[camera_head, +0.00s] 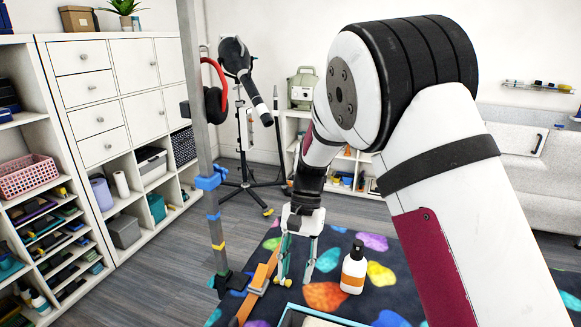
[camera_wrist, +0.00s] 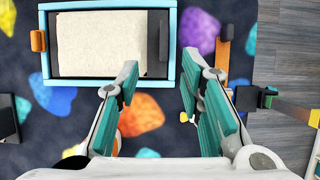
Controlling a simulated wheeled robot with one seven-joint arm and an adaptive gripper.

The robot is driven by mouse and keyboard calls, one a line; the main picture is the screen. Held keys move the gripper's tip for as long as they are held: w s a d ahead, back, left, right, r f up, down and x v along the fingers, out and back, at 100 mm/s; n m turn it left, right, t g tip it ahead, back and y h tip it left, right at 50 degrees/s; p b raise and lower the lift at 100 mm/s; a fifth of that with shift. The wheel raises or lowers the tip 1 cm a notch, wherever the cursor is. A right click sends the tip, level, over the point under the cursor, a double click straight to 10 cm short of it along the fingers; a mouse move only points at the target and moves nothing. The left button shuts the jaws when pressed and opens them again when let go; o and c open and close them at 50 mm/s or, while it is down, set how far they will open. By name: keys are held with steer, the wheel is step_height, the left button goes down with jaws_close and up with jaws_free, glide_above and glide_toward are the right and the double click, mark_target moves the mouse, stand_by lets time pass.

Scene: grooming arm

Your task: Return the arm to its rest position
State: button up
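My gripper (camera_head: 295,275) hangs pointing down over the patterned mat in the head view, below my bent white and black arm. In the wrist view my gripper (camera_wrist: 160,68) has its two teal-padded fingers wide apart, with nothing between them. Orange and dark mat shows through the gap. How high the fingertips are above the mat I cannot tell exactly.
A post (camera_head: 199,110) with red-black headphones (camera_head: 214,92) rises to the left. Shelves (camera_head: 100,130) line the left wall.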

steer(key=s+d+r+n+t+p, duration=0.1)
steer(key=s+d+r+t, duration=0.1)
steer(key=s+d+r, duration=0.55)
steer(key=s+d+r+n+t+p, duration=0.1)
steer(key=s+d+r+t, duration=0.2)
steer(key=r, duration=0.7)
steer(key=s+d+r+n+t, duration=0.1)
steer(key=s+d+t, duration=0.1)
steer(key=s, duration=0.6)
steer(key=s+d+r+t+h+p, duration=0.1)
steer(key=s+d+r, duration=0.1)
steer(key=s+d, duration=0.3)
steer(key=s, duration=0.3)
steer(key=shift+s+d+r+n+t+h, duration=0.15)
steer(key=shift+d+r+n+t+h, duration=0.15)
steer(key=shift+n+t, duration=0.1)
